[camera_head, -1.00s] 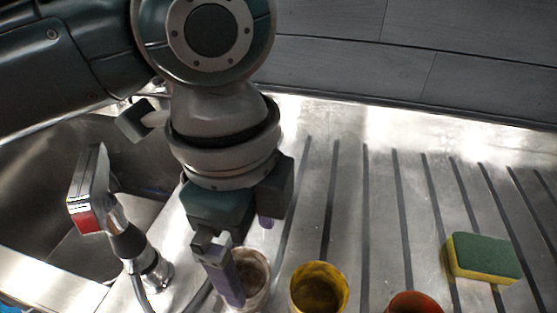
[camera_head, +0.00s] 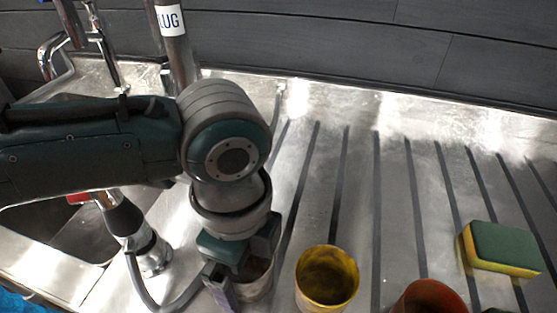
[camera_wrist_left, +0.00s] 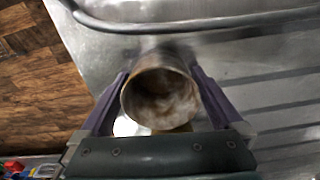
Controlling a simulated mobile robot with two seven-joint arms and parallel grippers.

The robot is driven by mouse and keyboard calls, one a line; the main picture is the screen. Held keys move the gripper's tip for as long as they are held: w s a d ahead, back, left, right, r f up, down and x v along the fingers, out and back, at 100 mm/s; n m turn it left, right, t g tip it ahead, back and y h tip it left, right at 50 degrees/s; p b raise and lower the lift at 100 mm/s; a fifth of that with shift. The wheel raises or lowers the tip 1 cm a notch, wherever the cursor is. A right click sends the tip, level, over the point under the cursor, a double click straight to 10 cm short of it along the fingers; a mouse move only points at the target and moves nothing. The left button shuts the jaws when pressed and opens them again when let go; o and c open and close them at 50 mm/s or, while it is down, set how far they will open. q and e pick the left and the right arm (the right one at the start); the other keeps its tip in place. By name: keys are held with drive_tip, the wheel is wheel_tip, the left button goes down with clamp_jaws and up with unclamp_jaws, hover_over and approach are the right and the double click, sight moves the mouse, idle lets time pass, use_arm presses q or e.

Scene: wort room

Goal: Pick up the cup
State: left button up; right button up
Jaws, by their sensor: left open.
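A pale, stained cup (camera_head: 257,289) stands on the steel drainboard, partly hidden behind my left gripper (camera_head: 242,284) in the head view. In the wrist view the cup (camera_wrist_left: 158,95) shows its open mouth and brownish inside. My left gripper (camera_wrist_left: 160,74) is open, with one purple finger on each side of the cup. Whether either finger touches the wall I cannot tell. A yellow cup (camera_head: 327,279) stands just right of it, and an orange-red cup (camera_head: 428,298) stands further right, cut by the lower edge. My right gripper is not in view.
A green and yellow sponge (camera_head: 500,248) lies on the ridged drainboard (camera_head: 395,190) at the right. A faucet sprayer (camera_head: 130,228) with a hose stands left of my gripper, by the sink (camera_head: 55,235). The drainboard behind the cups is clear.

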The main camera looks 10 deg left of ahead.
use_arm(q)
drive_tip(key=c, duration=1.1)
drive_tip(key=shift+r, duration=0.1)
drive_tip(key=shift+c, duration=0.2)
